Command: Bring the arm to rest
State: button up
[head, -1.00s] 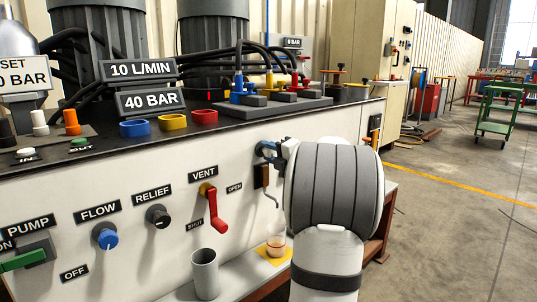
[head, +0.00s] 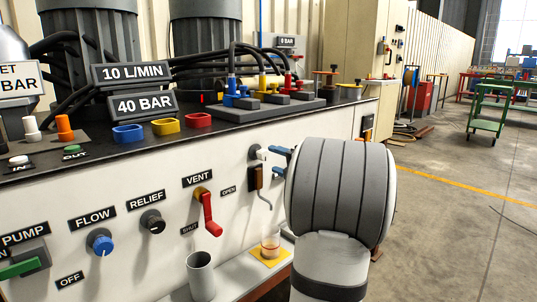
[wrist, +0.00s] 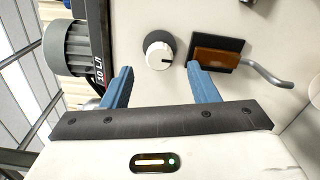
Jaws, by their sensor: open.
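My gripper (head: 277,158) is at the front panel in the head view, its blue fingers just right of a white knob (head: 256,152). My forearm hides part of it. In the wrist view my gripper (wrist: 159,68) has its two blue fingers wide apart with nothing between them. The white knob with a dark base (wrist: 158,50) lies beyond the fingertips, apart from them. A brown block on a black plate with a bent grey rod (wrist: 218,58) is beyond the right finger.
A red vent lever (head: 208,212) hangs down on the panel. Colored hose fittings (head: 270,88) crowd the bench top. The floor (head: 440,230) to the right is open.

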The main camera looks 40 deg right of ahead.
jog(key=shift+s+d, duration=0.1)
jog(key=shift+s, duration=0.75)
jog(key=w+a+r+m+g+h+p, duration=0.1)
jog(key=a+r+m+g+h+p, duration=0.15)
jog(key=a+r+m+p, duration=0.5)
jog(key=w+a+r+m+g+h+p, duration=0.2)
jog(key=a+r+m+h+p, duration=0.25)
jog(key=r+p, duration=0.5)
jog(key=s+a+r+m+g+y+p, duration=0.1)
jog(key=s+a+m+g+y+p, duration=0.2)
jog(key=s+a+p, duration=0.7)
jog(key=s+a+r+m+g+y+p, duration=0.1)
jog(key=s+a+m+g+p, duration=0.5)
jog(key=s+a, duration=0.7)
jog(key=a+g+y+p, duration=0.1)
jog(key=a+g+p, duration=0.1)
jog(key=p, duration=0.2)
jog(key=shift+r+y, duration=0.3)
jog(key=shift+y, duration=0.1)
